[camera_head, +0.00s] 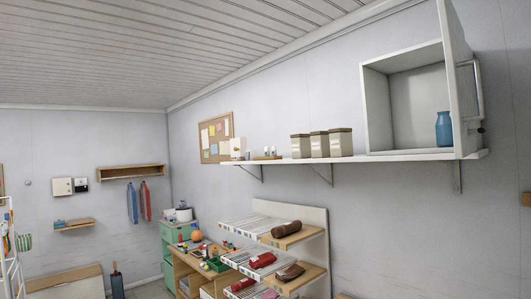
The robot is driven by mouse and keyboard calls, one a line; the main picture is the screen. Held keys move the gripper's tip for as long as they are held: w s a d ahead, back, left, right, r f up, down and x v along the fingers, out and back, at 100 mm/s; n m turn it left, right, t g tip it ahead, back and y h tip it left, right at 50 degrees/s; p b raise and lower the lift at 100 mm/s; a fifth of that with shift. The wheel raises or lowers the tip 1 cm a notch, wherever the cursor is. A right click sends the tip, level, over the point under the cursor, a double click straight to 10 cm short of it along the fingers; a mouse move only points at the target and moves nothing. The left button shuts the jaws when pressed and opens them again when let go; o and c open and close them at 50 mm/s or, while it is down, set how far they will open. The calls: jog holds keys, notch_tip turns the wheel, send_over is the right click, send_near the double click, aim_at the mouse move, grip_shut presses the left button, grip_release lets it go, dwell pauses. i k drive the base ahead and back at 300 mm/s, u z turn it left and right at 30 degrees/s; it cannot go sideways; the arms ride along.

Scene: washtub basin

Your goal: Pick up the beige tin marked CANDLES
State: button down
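Three beige tins with dark brown lids stand in a row on a white wall shelf: a left tin (300,147), a middle tin (320,145) and a right tin (341,142). All are upright. I cannot read any marking on them, so I cannot tell which one says CANDLES. My gripper does not show in this view.
The white shelf (283,160) also holds small items at its left end and an open white cabinet (392,110) with a blue jar (444,129). Below are a tiered rack (317,215) with rolled items and a cluttered desk (182,262).

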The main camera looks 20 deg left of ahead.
aim_at(320, 144)
jog(key=z, duration=0.45)
jog(key=k, duration=0.25)
jog(key=u, duration=1.45)
jog(key=i, duration=1.2)
jog(key=z, duration=0.65)
jog(key=i, duration=0.65)
jog(key=z, duration=0.45)
